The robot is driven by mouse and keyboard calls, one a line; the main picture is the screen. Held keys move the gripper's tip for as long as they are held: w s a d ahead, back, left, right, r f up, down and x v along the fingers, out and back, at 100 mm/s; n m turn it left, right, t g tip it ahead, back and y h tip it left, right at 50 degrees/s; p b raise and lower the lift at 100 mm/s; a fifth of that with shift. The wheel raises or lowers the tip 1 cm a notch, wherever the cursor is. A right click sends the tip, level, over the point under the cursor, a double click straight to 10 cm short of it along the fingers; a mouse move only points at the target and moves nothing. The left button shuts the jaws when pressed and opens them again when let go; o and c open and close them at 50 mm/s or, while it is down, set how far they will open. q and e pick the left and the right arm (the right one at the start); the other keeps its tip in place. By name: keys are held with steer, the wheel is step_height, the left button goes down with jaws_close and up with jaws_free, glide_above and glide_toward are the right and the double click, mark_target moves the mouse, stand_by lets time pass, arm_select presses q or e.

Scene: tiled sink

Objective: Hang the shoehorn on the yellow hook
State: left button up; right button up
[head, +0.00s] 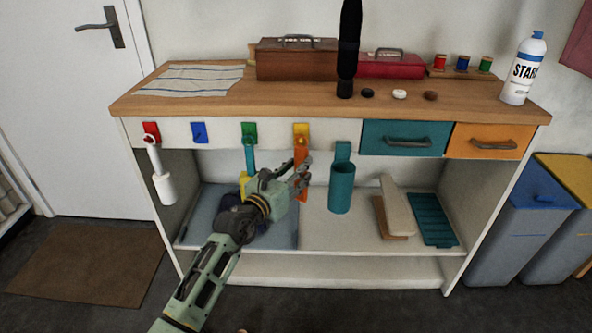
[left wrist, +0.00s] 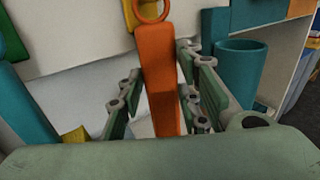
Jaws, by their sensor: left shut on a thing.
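The orange shoehorn (head: 300,158) is upright at the cabinet's front, just below the yellow hook (head: 301,131). In the left wrist view the shoehorn (left wrist: 160,75) runs down between my fingers, with its ring at the top. Part of the yellow hook (left wrist: 130,14) shows beside the ring. I cannot tell whether the ring is around the hook's peg. My left gripper (head: 303,174) is shut on the shoehorn's shaft, below the ring. It also shows in the left wrist view (left wrist: 160,104). My right gripper is out of view.
A red hook (head: 151,127) holds a white brush (head: 164,186). A blue hook (head: 199,132) looks empty. A teal tool hangs on the green hook (head: 249,128), left of my gripper. A teal cup (head: 341,188) hangs to the right, below the teal drawer (head: 403,139).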

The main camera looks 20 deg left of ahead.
arm_select(q)
steer(key=o, duration=1.2)
steer(key=shift+s, duration=0.1)
steer(key=shift+v, duration=6)
